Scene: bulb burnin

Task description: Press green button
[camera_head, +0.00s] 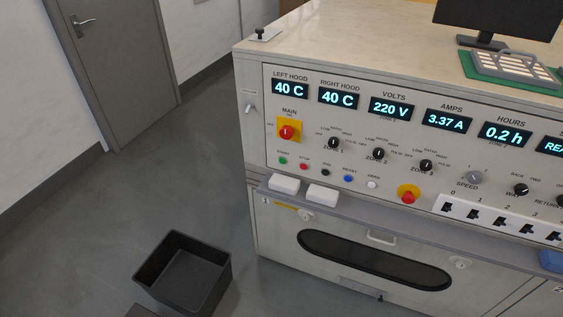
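The green button (283,160) is a small round button at the left end of a row on the front panel (310,125) of the cabinet, below the yellow and red main switch (287,131). A red button (304,166), a black one (325,172), a blue one (348,178) and a white one (372,184) follow to its right. Nothing covers the green button. Neither of my grippers shows in the head view.
Two white blocks (284,184) lie on the ledge under the buttons. A black open bin (185,272) stands on the floor at left.

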